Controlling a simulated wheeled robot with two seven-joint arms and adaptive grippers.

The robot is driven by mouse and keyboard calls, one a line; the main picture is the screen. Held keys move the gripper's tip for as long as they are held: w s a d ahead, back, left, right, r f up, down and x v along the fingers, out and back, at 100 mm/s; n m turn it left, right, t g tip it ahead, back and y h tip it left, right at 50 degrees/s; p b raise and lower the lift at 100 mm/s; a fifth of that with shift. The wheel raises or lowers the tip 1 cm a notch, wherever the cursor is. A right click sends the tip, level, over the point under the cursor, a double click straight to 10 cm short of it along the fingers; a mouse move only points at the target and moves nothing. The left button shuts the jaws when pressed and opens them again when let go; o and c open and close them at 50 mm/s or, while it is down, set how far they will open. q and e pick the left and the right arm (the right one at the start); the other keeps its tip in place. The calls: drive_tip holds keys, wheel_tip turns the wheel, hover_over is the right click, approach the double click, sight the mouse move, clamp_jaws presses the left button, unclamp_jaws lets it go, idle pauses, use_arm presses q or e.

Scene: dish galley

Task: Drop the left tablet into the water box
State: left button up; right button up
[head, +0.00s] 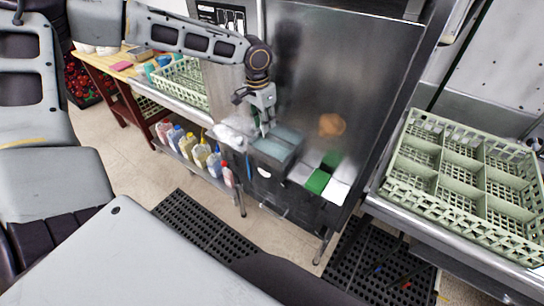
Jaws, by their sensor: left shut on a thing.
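My left gripper (264,127) reaches down from the upper left, in front of the steel machine. Its fingers point down and are shut on a tablet, which is too small and too covered by the fingers to make out. A dark box with a pale blue-grey top (272,150), which looks like the water box, stands just below and slightly right of the fingertips. I cannot tell whether the fingertips are over its opening or touch its rim. My right gripper is not in view.
Green and white flat pieces (318,182) lie right of the box. Several bottles (200,155) stand on a low shelf at left. A pale green divided rack (460,170) lies on the right counter. Another green rack (183,82) is at back left. Black mats (205,225) cover the floor.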

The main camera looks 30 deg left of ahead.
use_arm(q)
drive_tip(key=shift+f+b, duration=0.8)
drive_tip(key=shift+f, duration=0.4)
drive_tip(key=o, duration=0.8)
drive_tip(key=shift+r, duration=0.1)
drive_tip(key=shift+s+a+r, duration=0.1)
drive_tip(key=shift+s+r, duration=0.1)
drive_tip(key=shift+r, duration=1.75)
drive_tip(key=shift+s+a+r, duration=0.1)
drive_tip(key=shift+s+r, duration=0.15)
drive_tip(key=shift+r, duration=1.75)
drive_tip(key=shift+s+r, duration=0.2)
drive_tip(key=shift+r, duration=1.75)
